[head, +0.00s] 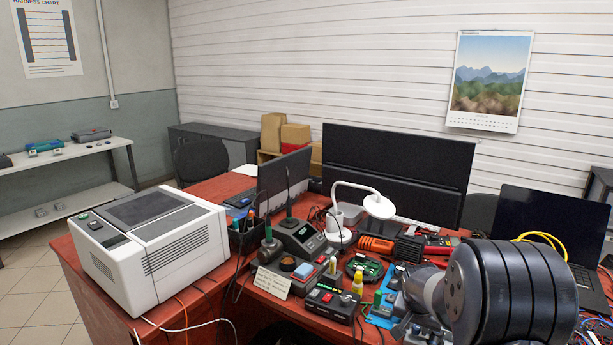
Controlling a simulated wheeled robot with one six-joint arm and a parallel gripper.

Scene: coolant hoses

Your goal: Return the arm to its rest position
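Part of my arm (515,295) fills the lower right of the head view. A large dark ribbed joint shows there, with a lighter grey link (425,290) to its left. The arm is in front of the right part of the red desk. I cannot make out my gripper or its fingers in this view. No coolant hose can be told for sure.
The red desk (85,290) holds a white printer (150,245), a soldering station (302,238), a white lamp (378,206), monitors (395,165), a black laptop (545,225) and several small tools. Yellow cable (540,236) lies by the laptop. Floor (30,300) shows at left.

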